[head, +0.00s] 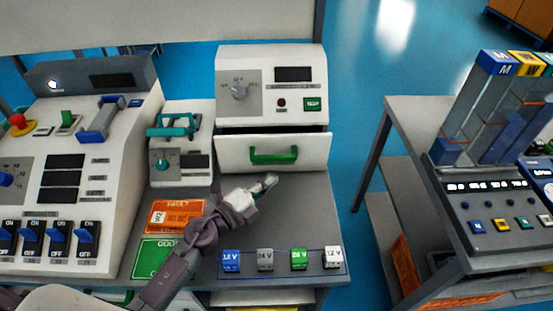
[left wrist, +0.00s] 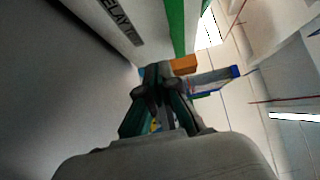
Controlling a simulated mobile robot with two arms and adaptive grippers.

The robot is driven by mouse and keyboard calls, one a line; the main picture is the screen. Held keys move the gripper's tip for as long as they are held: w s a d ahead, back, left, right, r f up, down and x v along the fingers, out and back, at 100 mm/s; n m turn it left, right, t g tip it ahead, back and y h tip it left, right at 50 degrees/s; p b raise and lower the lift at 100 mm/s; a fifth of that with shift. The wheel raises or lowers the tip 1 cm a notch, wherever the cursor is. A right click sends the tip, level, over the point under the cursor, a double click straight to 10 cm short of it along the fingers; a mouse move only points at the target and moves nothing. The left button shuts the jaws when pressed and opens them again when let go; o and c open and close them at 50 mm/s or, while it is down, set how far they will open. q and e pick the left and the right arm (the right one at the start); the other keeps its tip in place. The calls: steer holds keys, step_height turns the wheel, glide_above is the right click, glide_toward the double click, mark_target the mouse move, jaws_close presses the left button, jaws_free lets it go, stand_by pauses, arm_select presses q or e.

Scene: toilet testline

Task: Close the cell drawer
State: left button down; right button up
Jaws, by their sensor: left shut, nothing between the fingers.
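The cell drawer (head: 230,153) is the white-fronted drawer with a green handle (head: 273,157), below the white tester unit (head: 257,97) with a knob and dark display. A dark gap shows above its front, which stands out from the unit, so it is open. My left gripper (head: 270,180) is shut and empty, just in front of and below the handle, apart from it as far as I can tell. In the left wrist view, the shut fingers (left wrist: 158,75) point toward a white surface with partly cut-off lettering and a green strip (left wrist: 180,25). My right gripper is not in view.
Several labelled voltage cells (head: 299,259) stand in a row at the table's front. An orange card (head: 178,215) and a green card (head: 150,258) lie left of my arm. A switch console (head: 75,165) stands at left. A second table (head: 420,120) is at right, across a floor gap.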

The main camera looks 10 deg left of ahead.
mark_target(271, 154)
arm_select(q)
steer(key=x, duration=0.4)
steer(key=shift+s+r, duration=0.1)
steer(key=shift+w+a, duration=0.2)
steer(key=shift+w, duration=0.4)
steer(key=shift+w+a, duration=0.15)
steer(key=shift+w, duration=0.45)
steer(key=shift+w+a, duration=0.25)
steer(key=shift+w, duration=0.35)
steer(key=w, duration=0.2)
steer(key=w+a+b, duration=0.1)
steer(key=shift+w+a, duration=0.1)
steer(key=shift+w, duration=0.3)
steer(key=shift+a+r, duration=0.1)
